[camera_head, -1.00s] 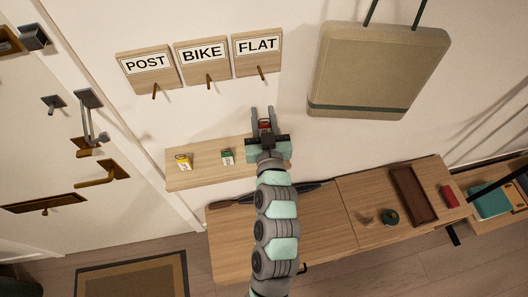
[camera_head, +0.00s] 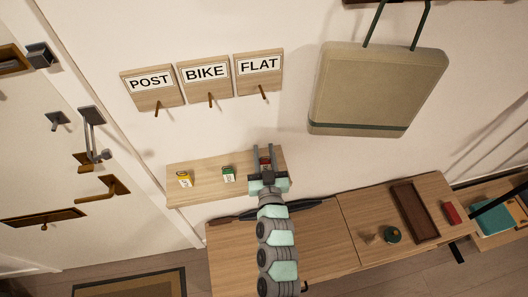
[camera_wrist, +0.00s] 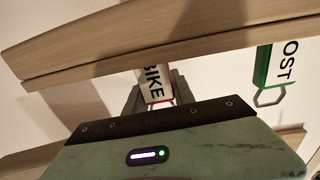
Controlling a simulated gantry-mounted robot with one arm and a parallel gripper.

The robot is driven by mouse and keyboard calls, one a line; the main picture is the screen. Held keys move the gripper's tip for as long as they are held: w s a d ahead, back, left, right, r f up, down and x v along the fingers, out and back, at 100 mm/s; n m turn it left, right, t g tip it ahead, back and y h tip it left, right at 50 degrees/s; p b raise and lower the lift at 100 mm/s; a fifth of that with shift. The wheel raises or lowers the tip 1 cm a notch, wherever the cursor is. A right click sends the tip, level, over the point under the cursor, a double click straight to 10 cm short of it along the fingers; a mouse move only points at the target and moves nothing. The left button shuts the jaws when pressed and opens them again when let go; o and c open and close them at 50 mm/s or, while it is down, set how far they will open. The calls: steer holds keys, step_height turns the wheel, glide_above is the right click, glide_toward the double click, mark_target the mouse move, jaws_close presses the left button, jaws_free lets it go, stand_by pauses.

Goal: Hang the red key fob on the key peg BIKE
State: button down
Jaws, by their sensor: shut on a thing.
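The red key fob (camera_head: 265,163) is between the fingers of my gripper (camera_head: 264,160), which is shut on it at the right end of the wall shelf. In the wrist view the fob (camera_wrist: 155,84) shows a white face lettered BIKE and red edges; part of it is hidden by the shelf edge and the fingers. The BIKE peg (camera_head: 210,100) sticks out below the BIKE plaque (camera_head: 204,87), above and left of my gripper. It is bare. Whether the fob touches the shelf I cannot tell.
The shelf (camera_head: 200,194) also carries a yellow fob (camera_head: 185,179) and a green fob (camera_head: 228,174). The POST peg (camera_head: 157,109) and FLAT peg (camera_head: 263,92) flank the BIKE peg. A beige bag (camera_head: 375,90) hangs at right. The wall between pegs and shelf is clear.

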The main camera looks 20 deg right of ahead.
steer(key=shift+f, duration=0.2)
steer(key=c, duration=1.1)
jaws_free()
steer(key=shift+o, duration=0.2)
